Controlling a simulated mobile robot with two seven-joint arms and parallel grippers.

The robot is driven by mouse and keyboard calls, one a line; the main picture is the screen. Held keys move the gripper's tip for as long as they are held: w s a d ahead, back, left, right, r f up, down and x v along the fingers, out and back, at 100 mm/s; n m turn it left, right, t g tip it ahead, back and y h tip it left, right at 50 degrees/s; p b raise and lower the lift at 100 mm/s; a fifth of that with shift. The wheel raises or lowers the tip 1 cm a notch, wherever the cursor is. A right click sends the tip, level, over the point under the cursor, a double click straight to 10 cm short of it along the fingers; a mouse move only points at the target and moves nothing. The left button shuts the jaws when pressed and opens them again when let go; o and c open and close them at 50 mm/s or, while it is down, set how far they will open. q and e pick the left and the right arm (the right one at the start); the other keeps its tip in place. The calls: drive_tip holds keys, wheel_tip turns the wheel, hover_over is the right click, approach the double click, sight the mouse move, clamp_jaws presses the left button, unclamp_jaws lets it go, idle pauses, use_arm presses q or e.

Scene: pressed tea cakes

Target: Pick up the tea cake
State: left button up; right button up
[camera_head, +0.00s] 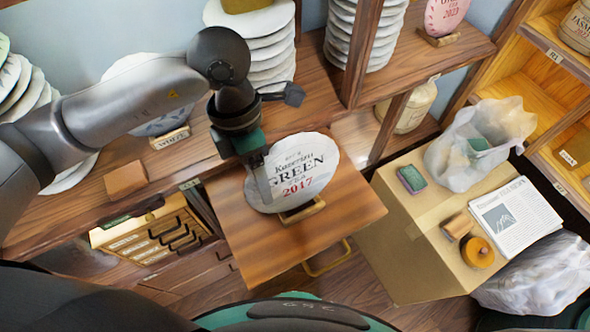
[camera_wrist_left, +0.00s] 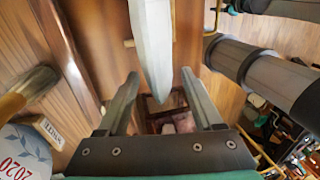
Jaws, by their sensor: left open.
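In the left wrist view the cake shows edge-on as a pale strip (camera_wrist_left: 153,40). It lies in the gap between the two spread fingers of the left gripper (camera_wrist_left: 160,76), with space showing on both sides. My right gripper does not show in either view.
Stacks of white cakes (camera_head: 268,45) stand on the shelf behind. A cardboard box (camera_head: 401,254) at the right bears a plastic bag (camera_head: 478,135), a newspaper (camera_head: 515,219) and small items. A small drawer cabinet (camera_head: 150,240) is left of the board. Bare board lies right of the cake.

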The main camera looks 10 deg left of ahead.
use_arm(q)
drive_tip(key=shift+x, duration=1.15)
clamp_jaws()
idle(0.5)
